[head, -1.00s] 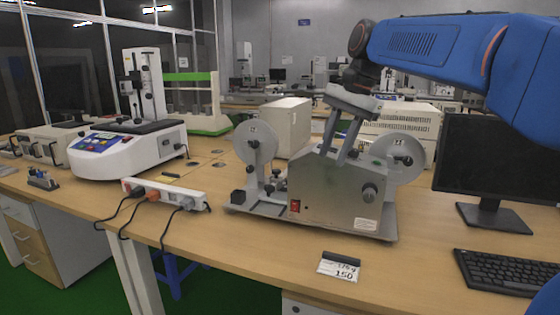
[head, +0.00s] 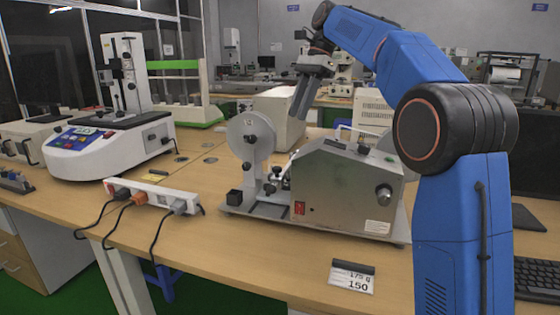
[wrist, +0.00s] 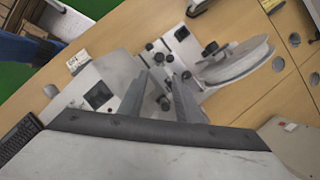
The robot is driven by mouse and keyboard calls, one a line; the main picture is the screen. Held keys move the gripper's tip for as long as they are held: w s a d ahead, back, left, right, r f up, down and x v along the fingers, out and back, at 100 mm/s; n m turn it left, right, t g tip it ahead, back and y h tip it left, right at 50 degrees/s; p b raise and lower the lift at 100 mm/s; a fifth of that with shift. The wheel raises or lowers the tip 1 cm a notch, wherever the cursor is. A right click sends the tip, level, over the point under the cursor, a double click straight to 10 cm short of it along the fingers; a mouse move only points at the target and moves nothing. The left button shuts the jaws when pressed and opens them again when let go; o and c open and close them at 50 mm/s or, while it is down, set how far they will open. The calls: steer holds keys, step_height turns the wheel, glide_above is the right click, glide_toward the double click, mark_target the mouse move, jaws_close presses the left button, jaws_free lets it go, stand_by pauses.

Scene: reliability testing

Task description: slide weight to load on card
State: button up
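A white card (head: 352,278) with a dark top strip lies on the table in front of the grey metal machine (head: 345,185). It seems to read "175 g" and "150". The card also shows in the wrist view (wrist: 77,61). The machine carries a white reel (head: 249,137) and small fittings with black knobs (head: 271,180); I cannot tell for certain which is the weight. My gripper (head: 298,115) hangs in the air above the machine, fingers down. In the wrist view its two fingers (wrist: 160,78) are apart with nothing held between them, above the knobs.
A white power strip (head: 153,196) with cables lies left of the machine. A white instrument (head: 110,150) stands farther left. A beige box (head: 280,115) is behind the machine. A monitor and keyboard (head: 535,285) are at the right. The table front around the card is clear.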

mark_target(278, 167)
steer(key=x, duration=1.6)
steer(key=shift+f, duration=0.3)
jaws_close()
